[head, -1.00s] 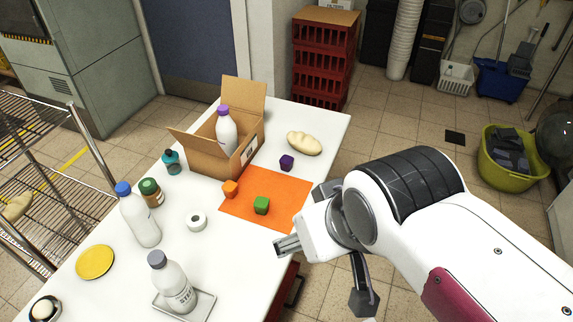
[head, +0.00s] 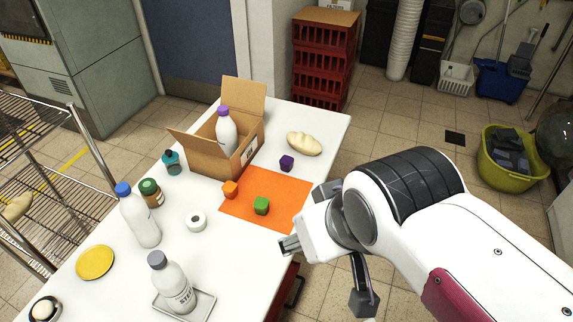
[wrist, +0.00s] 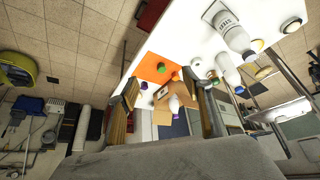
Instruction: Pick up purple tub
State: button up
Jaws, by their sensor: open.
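The purple tub (head: 286,162) is small and dark purple. It stands on the white table just beyond the orange mat, between the cardboard box and a pale loaf. It also shows in the wrist view (wrist: 144,86), between the two fingers. My gripper (head: 289,245) is open and empty, near the table's right edge and on the nearer side of the orange mat, well apart from the tub. In the wrist view both fingers (wrist: 168,92) show spread apart with nothing held.
An orange mat (head: 283,212) carries an orange tub (head: 231,189) and a green tub (head: 262,206). An open cardboard box (head: 202,158) holds a purple-capped bottle (head: 226,132). The loaf (head: 304,143) lies right of the purple tub. Several bottles stand at the left.

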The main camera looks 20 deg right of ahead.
jog(key=w+d+r+t+h, duration=0.2)
jog(key=w+d, duration=0.4)
jog(key=w, duration=0.5)
jog(key=w+d+r+t+h, duration=0.15)
jog(key=w+d, duration=0.45)
jog(key=w, duration=0.6)
jog(key=n+t+y, duration=0.3)
jog(key=n, duration=0.1)
send_over(290, 163)
jog(key=s+d, duration=0.3)
jog(key=d, duration=0.1)
notch_tip(290, 163, down, 10)
jog(key=w+f+n+y, duration=0.1)
jog(key=w+f+y, duration=0.15)
jog(key=f, duration=0.55)
jog(key=s+f+y, duration=0.1)
jog(key=f, duration=0.4)
jog(key=s+f+n+y, duration=0.1)
jog(key=f+y, duration=0.1)
jog(key=f, duration=0.3)
jog(key=s+f+y, duration=0.1)
jog(key=f+y, duration=0.1)
jog(key=f, duration=0.3)
jog(key=shift+s+a+f+n, duration=0.1)
jog(key=shift+a+f+n, duration=0.2)
jog(key=shift+a, duration=0.1)
jog(key=shift+s+a+f+g+y, duration=0.2)
jog(key=shift+s+f+g+y, duration=0.1)
jog(key=shift+f+y, duration=0.15)
